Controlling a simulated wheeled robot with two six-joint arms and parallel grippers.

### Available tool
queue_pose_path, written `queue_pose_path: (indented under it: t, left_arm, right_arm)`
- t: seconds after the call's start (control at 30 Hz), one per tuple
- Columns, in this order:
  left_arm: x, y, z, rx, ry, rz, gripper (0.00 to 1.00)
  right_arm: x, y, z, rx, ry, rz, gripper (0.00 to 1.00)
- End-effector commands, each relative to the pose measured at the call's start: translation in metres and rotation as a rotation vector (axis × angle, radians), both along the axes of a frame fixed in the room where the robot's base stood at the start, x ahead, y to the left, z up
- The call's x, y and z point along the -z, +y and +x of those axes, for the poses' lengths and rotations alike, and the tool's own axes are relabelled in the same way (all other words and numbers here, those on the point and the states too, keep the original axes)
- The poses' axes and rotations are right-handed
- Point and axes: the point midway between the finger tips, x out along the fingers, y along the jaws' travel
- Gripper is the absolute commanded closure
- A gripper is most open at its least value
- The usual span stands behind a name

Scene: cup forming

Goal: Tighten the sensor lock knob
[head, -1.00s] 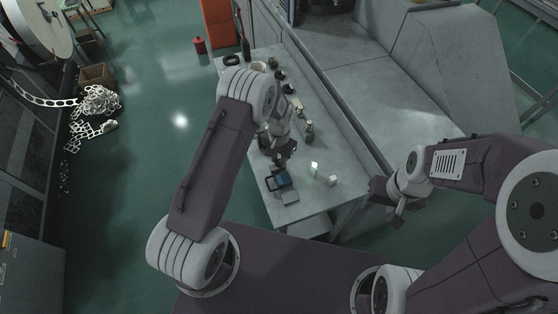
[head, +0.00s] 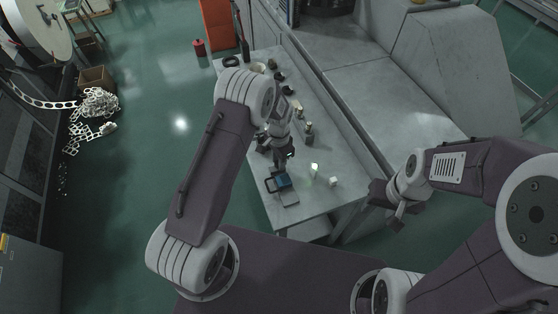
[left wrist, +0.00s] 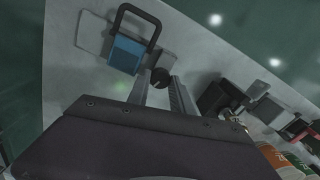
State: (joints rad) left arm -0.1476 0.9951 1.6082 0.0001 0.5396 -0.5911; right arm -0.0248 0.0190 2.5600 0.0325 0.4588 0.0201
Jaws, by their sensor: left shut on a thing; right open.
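The black round knob (left wrist: 160,77) shows between my left fingertips in the left wrist view. My left gripper (left wrist: 159,86) is shut on this knob. In the head view my left gripper (head: 284,164) points down at the table, and the knob is too small and covered to make out. A grey block (left wrist: 167,60) sits close beside the knob; I cannot tell how they join. My right gripper (head: 397,214) is open and empty, to the right of the table, clear of it.
A blue box with a black handle (left wrist: 125,53) stands close to my left gripper; it also shows in the head view (head: 283,181). A small white block (head: 334,182) and several dark items stand on the grey table (head: 310,204). Its near right part is mostly clear.

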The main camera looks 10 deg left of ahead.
Motion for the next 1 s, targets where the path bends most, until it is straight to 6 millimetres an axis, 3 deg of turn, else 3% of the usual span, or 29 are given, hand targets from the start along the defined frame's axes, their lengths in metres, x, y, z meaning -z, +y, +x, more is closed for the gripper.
queue_pose_path:
  t: [0.2, 0.23, 0.3, 0.67, 1.0]
  left_arm:
    - [-0.002, 0.0, 0.003, -0.001, -0.009, -0.001, 1.0]
    - [-0.002, 0.0, 0.003, -0.001, -0.009, -0.001, 0.65]
    - [-0.002, 0.0, 0.003, -0.001, -0.008, 0.0, 0.51]
    - [-0.008, 0.0, 0.002, -0.001, -0.005, 0.0, 0.51]
    - [-0.077, 0.0, 0.002, -0.001, -0.009, -0.001, 0.51]
  right_arm:
    - [-0.001, 0.0, 0.0, 0.0, 0.0, 0.0, 0.52]
    - [-0.001, 0.0, 0.0, 0.0, 0.0, 0.0, 0.52]
    - [-0.001, 0.0, 0.0, 0.0, 0.0, 0.0, 0.52]
    - [0.003, 0.0, 0.0, 0.0, 0.0, 0.0, 0.52]
    - [0.017, 0.0, 0.0, 0.0, 0.0, 0.0, 0.52]
